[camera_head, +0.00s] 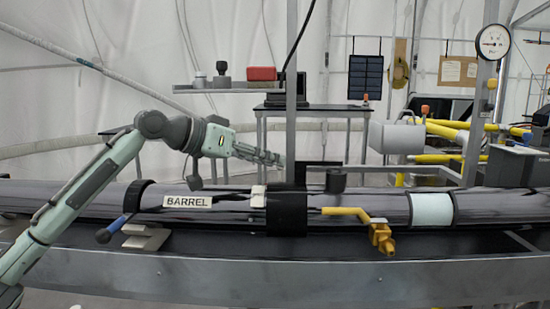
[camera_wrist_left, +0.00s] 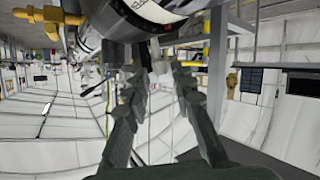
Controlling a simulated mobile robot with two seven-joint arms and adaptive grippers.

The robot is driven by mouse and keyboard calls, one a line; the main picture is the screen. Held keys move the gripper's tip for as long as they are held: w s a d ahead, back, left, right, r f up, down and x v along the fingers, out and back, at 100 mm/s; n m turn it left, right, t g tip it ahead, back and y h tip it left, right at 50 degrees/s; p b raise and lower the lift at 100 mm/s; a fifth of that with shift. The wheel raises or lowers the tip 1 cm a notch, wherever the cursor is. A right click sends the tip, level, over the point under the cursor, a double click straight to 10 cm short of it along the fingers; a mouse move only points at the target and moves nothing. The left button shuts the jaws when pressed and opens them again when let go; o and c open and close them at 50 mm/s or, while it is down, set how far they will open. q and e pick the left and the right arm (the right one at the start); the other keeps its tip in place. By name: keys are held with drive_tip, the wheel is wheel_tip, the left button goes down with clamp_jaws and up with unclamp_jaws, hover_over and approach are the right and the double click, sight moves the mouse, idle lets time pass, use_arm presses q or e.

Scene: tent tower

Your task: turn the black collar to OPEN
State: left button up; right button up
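The black collar (camera_head: 287,213) is a wide dark band around the long, glossy, dark barrel (camera_head: 230,212) in the head view. A small pale tab (camera_head: 258,196) is at its left edge. A black block-like piece (camera_head: 335,182) stands above the barrel just right of the collar. My left gripper (camera_head: 280,159) is above the barrel, just over the collar, apart from it as far as I see. In the left wrist view its fingers (camera_wrist_left: 158,62) are spread with nothing between them, and the barrel (camera_wrist_left: 95,22) crosses the top. My right gripper is not in view.
A yellow-handled valve (camera_head: 380,236) hangs right of the collar. A "BARREL" label (camera_head: 187,202) and a blue-tipped lever (camera_head: 112,228) are to the left. A grey upright post (camera_head: 292,80) stands behind the gripper. A pressure gauge (camera_head: 493,42) is at the upper right.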

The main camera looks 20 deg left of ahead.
use_arm(q)
drive_tip(key=shift+x, duration=0.95)
drive_tip(key=shift+c, duration=0.6)
clamp_jaws()
